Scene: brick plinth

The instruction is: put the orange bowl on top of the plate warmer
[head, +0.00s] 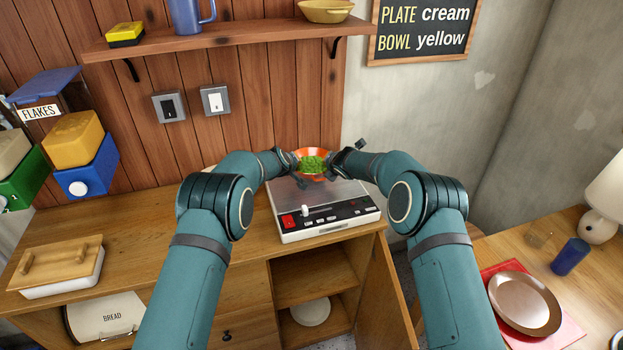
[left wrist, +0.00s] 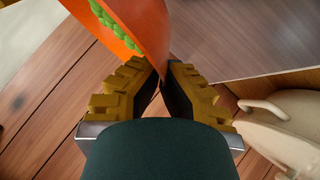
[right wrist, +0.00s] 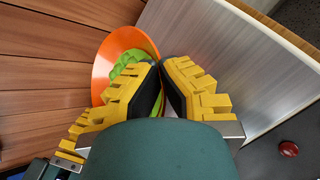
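The orange bowl (head: 313,153) holds green pieces and hangs between my two grippers, at the back of the plate warmer (head: 335,235). I cannot tell how high it is over the warmer's metal top. My left gripper (head: 296,163) is shut on the bowl's left rim; the left wrist view shows the orange wall (left wrist: 140,25) pinched between the fingertips. My right gripper (head: 333,165) is shut on the right rim; in the right wrist view the bowl (right wrist: 108,62) reaches between the fingertips. The bowl looks about level. My forearms hide part of the cabinet top.
A shelf (head: 240,36) with a yellow box, a blue mug and a yellow bowl (head: 326,12) hangs above. Colored bins stand at left, near a lidded box (head: 60,265). A brown plate (head: 524,303) lies on the right table. The cabinet door (head: 388,290) stands open.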

